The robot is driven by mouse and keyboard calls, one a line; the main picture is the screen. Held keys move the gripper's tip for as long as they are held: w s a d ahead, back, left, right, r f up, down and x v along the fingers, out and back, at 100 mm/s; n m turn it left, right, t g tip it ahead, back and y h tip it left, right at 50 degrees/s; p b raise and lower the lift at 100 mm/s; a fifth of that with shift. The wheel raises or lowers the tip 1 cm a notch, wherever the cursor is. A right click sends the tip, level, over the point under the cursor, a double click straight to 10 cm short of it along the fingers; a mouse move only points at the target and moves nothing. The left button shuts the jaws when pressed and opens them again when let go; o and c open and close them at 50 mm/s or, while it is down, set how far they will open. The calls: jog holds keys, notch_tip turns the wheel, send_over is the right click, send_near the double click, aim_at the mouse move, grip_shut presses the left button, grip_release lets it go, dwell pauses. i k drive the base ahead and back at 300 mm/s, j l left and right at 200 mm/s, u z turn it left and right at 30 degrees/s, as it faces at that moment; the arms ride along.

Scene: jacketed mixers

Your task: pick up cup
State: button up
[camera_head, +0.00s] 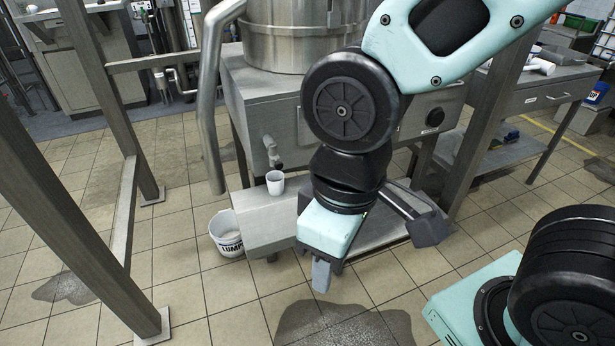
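A small white cup (275,184) stands upright on a low steel ledge (268,217), just below a tap (271,150) on the front of the steel mixer. My gripper (321,276) hangs to the right of and in front of the cup, clearly apart from it in the picture. It points downward, and a grey finger shows below its pale teal housing. Whether the fingers are apart is not clear from this angle. Nothing is visibly held. My arm hides part of the mixer front and the ledge's right part.
A white bucket (227,237) with dark lettering stands on the floor left of the ledge. Steel frame posts (83,198) rise at the left, and another post (481,130) at the right. A bench (533,92) is at the back right. Tiled floor is open in front, with wet patches.

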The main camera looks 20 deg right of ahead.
aim_at(275, 179)
jog(key=i+l, duration=0.2)
jog(key=l, duration=0.2)
jog(key=i+l+u, duration=0.15)
jog(key=l+u, duration=0.8)
jog(key=u, duration=0.65)
